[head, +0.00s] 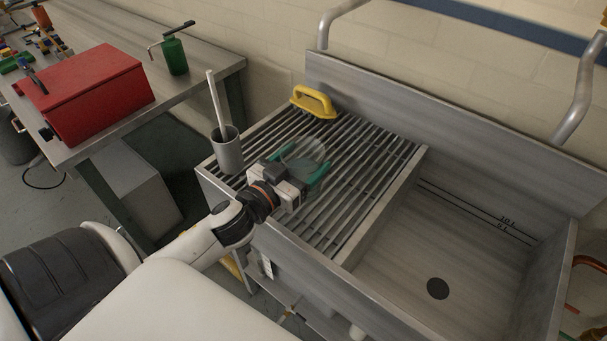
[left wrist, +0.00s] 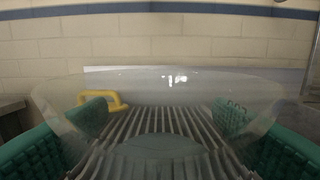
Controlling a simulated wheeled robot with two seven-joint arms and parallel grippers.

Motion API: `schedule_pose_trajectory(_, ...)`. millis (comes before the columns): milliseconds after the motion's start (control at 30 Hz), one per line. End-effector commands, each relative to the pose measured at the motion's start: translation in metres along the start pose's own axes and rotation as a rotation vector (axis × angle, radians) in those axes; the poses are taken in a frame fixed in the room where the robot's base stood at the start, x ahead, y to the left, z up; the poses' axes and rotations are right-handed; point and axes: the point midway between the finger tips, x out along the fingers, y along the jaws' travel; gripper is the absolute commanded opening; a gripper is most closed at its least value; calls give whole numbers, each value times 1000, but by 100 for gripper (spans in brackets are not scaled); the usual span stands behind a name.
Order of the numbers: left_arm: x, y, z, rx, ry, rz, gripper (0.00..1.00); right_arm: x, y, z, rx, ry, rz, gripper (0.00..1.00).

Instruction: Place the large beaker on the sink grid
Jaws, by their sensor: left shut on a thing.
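The large beaker (head: 303,155) is clear and see-through, over the sink grid in the head view. My left gripper (head: 304,178) is shut on it, with its green fingers on either side. In the left wrist view the beaker (left wrist: 160,115) fills the space between the green fingers, and grid bars show through it. The sink grid (head: 357,155) is a rack of parallel metal bars on the left part of the sink. I cannot tell whether the beaker's base touches the bars. My right gripper is not in view.
A grey cup with a white stick (head: 228,152) stands at the grid's left corner. A yellow handled tool (head: 315,101) lies at the grid's back edge. The open basin (head: 450,250) is to the right. A bench with a red toolbox (head: 95,95) is at the left.

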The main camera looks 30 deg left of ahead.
Motion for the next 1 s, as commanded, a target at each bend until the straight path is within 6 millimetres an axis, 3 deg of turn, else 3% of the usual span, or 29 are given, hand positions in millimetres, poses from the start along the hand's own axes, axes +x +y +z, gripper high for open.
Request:
schedule_pose_trajectory(300,0,0,-38,-2,0,1,41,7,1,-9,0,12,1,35)
schedule_pose_trajectory(700,0,0,-43,0,-1,-1,41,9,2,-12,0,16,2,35)
schedule_pose_trajectory(733,0,0,-43,0,1,-1,80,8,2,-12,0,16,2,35)
schedule_pose_trajectory(833,0,0,-42,0,1,-1,96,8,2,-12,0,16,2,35)
schedule_pose_trajectory(1000,0,0,-42,0,1,-1,97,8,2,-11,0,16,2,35)
